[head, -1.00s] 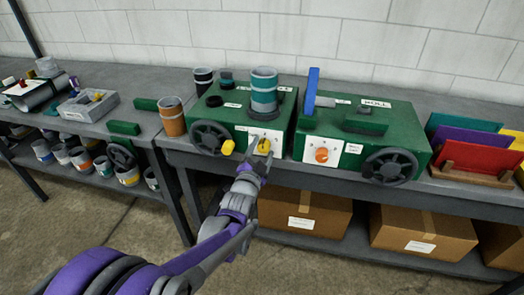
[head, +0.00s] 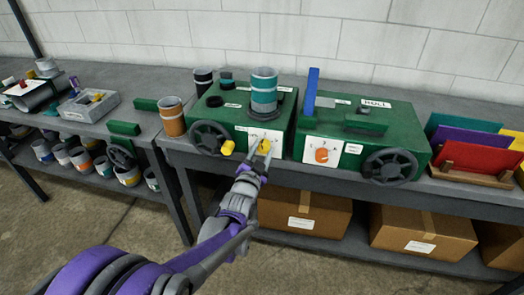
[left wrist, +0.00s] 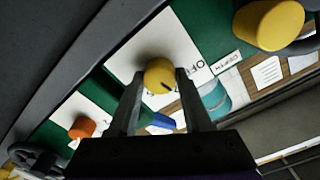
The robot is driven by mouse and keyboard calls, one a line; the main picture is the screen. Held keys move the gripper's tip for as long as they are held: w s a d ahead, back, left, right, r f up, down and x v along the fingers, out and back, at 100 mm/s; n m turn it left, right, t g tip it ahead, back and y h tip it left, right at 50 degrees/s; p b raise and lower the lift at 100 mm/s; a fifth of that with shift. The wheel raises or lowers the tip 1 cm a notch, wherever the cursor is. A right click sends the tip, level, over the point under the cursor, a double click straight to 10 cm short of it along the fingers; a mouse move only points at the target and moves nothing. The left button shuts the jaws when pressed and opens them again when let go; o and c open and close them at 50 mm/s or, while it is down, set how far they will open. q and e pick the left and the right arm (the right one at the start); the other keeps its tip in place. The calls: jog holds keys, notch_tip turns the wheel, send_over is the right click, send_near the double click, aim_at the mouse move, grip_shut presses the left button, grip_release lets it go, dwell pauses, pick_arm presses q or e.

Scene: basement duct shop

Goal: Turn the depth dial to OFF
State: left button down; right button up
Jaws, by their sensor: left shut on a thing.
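The yellow depth dial (head: 265,146) sits on a white plate (head: 277,134) on the front of the left green machine (head: 234,125). My left gripper (head: 261,151) is shut on this dial, one finger on each side. In the left wrist view the dial (left wrist: 159,72) shows between the fingertips (left wrist: 160,84). A dark mark on its face points to the lower right of that view. The printed OFF (left wrist: 198,76) and a DEPTH label (left wrist: 226,62) lie right of the dial there. I cannot tell whether the mark lines up with OFF. My right gripper is not in view.
A yellow knob (head: 228,147) and a handwheel (head: 208,138) are left of the dial. The right green machine (head: 350,125) has an orange dial (head: 321,155) and another handwheel (head: 390,166). A teal-banded can (head: 264,90) stands on the left machine. Boxes (head: 304,214) sit below.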

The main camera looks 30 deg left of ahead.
pick_arm(q)
jog(key=n, duration=0.4)
jog(key=shift+n, duration=0.3)
jog(key=n, duration=0.5)
dwell(0.3)
jog(key=shift+c, duration=1.7)
grip_release()
jog(key=shift+p, duration=0.3)
jog(key=shift+s, duration=0.1)
jog(key=v, duration=1)
jog(key=shift+s+d, duration=0.2)
jog(key=shift+s, duration=0.1)
